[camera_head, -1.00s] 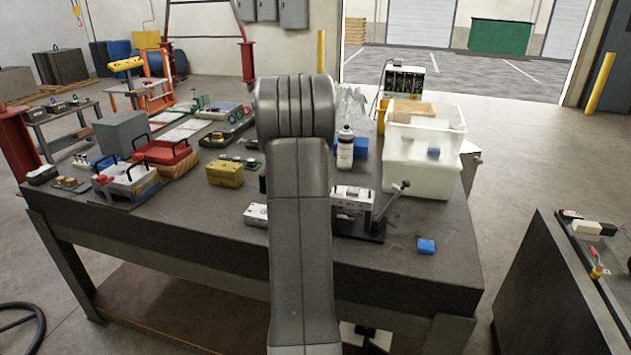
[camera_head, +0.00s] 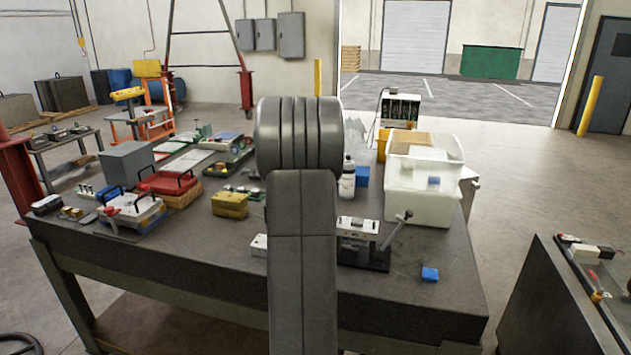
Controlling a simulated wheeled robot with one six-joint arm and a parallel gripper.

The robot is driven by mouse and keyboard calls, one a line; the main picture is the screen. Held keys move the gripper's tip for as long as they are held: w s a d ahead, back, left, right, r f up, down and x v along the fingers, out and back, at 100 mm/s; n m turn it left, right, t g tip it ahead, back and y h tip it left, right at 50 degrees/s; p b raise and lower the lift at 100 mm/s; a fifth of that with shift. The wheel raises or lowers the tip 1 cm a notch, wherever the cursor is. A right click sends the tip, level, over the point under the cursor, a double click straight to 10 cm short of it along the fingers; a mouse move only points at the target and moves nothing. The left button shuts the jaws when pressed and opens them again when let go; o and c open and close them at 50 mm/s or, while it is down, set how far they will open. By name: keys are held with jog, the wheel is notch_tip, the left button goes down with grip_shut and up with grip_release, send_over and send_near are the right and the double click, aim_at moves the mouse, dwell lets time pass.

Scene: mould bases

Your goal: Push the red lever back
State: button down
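Small red parts show in two places, and I cannot tell which is the red lever. One red part (camera_head: 112,210) is on a pale mould base (camera_head: 135,213) with black handles at the left of the workbench (camera_head: 200,258). Another small red piece (camera_head: 593,275) is on the dark bench at the right. A metal clamp device (camera_head: 362,240) on the workbench has a raised grey arm with a dark knob (camera_head: 404,216). My grey arm stands upright in the middle and hides part of the workbench. My gripper is not visible.
A red-topped mould (camera_head: 166,182), a yellow block (camera_head: 230,204) and a grey box (camera_head: 126,162) stand on the left. A second bench (camera_head: 553,285) stands beyond a floor gap.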

jog(key=shift+a+r+p, duration=0.15)
jog(key=shift+r+p, duration=0.05)
jog(key=shift+r, duration=0.7)
jog(key=shift+a+r+p, duration=0.1)
jog(key=shift+r+p, duration=0.1)
jog(key=shift+r, duration=0.7)
jog(key=shift+f, duration=0.1)
